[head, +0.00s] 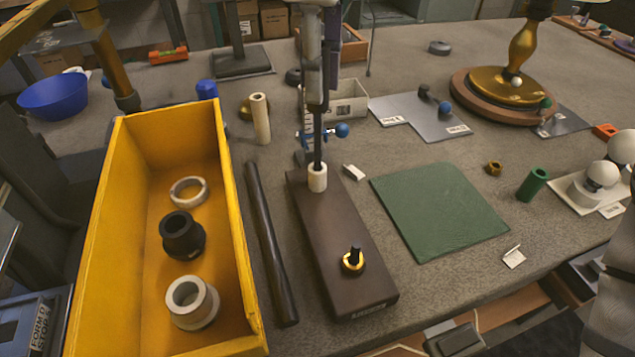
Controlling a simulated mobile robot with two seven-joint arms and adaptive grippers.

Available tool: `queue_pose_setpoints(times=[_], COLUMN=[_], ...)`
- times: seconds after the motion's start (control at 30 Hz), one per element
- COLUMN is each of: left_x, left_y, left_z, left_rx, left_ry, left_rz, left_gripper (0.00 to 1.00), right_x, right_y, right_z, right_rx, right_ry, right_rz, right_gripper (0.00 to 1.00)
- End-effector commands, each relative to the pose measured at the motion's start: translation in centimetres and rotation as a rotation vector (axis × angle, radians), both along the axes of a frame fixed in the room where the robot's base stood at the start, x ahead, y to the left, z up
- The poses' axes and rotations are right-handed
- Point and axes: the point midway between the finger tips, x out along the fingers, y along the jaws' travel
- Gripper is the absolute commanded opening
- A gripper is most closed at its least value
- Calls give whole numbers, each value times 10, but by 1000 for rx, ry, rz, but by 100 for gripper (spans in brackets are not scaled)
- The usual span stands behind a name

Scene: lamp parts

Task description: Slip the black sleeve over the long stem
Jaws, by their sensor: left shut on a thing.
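The long stem (317,149) stands upright on a dark brown base (335,225). A white collar (317,178) sits around its foot. A short stem (354,250) with a yellow ring around it stands at the base's front end. My left gripper (319,85) comes down from the top centre, in line with the long stem. It is shut on a dark piece, seemingly the black sleeve (317,106), at the stem's upper part. The fingers hide most of it, so I cannot tell how far it is around the stem. My right gripper is not in view.
A yellow bin (232,205) at left holds a pale ring, a black flanged collar (183,236) and a pale flanged collar. A dark rod (270,245) lies between bin and base. A stand with a blue knob (342,130) is close behind the stem. A green mat (440,210) is clear.

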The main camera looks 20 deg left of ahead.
Motion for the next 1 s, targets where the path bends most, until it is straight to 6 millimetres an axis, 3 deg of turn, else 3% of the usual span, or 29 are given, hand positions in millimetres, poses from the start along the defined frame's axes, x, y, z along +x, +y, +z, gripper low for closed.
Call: queue_pose_setpoints(times=[0.3, 0.73, 1.0], left_x=[0, 0, 0], left_y=[0, 0, 0], left_z=[-19, -24, -39], left_rx=[1, 0, 1], left_ry=[2, 1, 2], left_rz=[1, 1, 1], left_gripper=[0, 0, 0], right_x=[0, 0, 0], right_y=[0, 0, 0], right_z=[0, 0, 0], right_rx=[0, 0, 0], right_ry=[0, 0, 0], right_rz=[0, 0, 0], right_gripper=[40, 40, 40])
